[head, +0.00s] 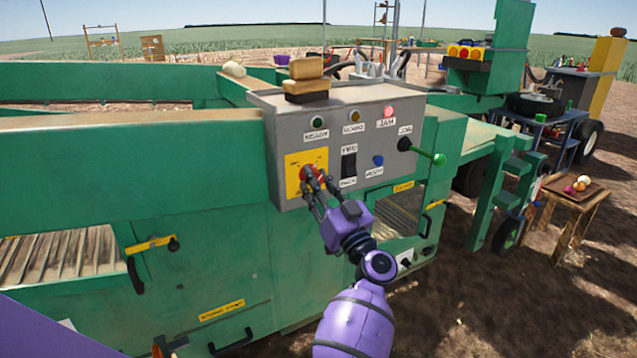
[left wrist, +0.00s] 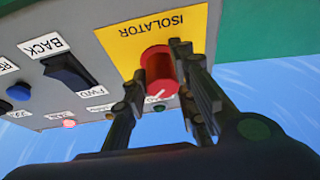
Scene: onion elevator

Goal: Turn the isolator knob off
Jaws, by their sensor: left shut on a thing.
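The isolator knob (head: 308,172) is red and sits on a yellow plate (head: 292,163) at the lower left of the grey control panel (head: 283,122). In the left wrist view the red knob (left wrist: 158,70) shows beside the upside-down word ISOLATOR, with a white pointer line at its lower edge. My left gripper (head: 316,181) is shut on the knob, with dark fingers on either side of it; the fingers also show in the left wrist view (left wrist: 163,62). Part of the knob is hidden by the fingers. My right gripper is not in view.
Next to the knob are a black FWD/BACK rocker (head: 348,166), a blue button (head: 378,160) and a green-tipped lever (head: 438,159). A red JAM lamp (head: 388,111) glows above. A small wooden table (head: 572,195) with onions stands right.

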